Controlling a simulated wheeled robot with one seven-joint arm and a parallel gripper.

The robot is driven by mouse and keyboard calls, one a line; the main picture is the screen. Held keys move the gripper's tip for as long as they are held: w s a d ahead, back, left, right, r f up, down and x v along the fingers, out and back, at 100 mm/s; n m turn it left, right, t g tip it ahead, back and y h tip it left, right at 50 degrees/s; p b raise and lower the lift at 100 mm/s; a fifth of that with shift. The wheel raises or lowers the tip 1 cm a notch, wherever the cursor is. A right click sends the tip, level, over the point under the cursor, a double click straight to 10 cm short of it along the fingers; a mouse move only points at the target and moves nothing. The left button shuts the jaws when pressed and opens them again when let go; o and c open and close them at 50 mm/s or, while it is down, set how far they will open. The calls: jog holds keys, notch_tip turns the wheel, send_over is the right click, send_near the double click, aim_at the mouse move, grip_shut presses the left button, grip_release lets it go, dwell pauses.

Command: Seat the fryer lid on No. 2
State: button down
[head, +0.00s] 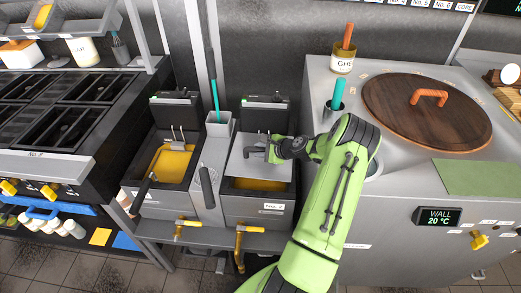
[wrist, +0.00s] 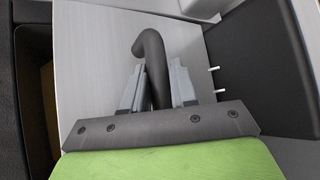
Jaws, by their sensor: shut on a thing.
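The fryer lid (head: 247,169) is a flat grey plate with a dark curved handle. It is over the right-hand fryer vat, labelled No. 2 (head: 273,206), covering the back and middle. A strip of yellow oil (head: 260,184) shows along the vat's front. My gripper (head: 273,151) is shut on the lid's handle. In the wrist view the fingers (wrist: 157,88) stand on both sides of the handle (wrist: 152,50), above the pale lid plate (wrist: 95,50). I cannot tell whether the lid touches the vat rim or hangs just above it.
The left fryer vat (head: 172,163) is uncovered, with yellow oil. A dark control box (head: 266,107) stands behind No. 2. A grey holder (head: 219,125) with a teal-handled tool stands between the fryers. The tandoor with its wooden cover (head: 425,112) is at right.

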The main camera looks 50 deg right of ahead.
jog(key=shift+a+f+b, duration=0.1)
jog(key=shift+f+b, duration=0.35)
jog(key=shift+f, duration=0.3)
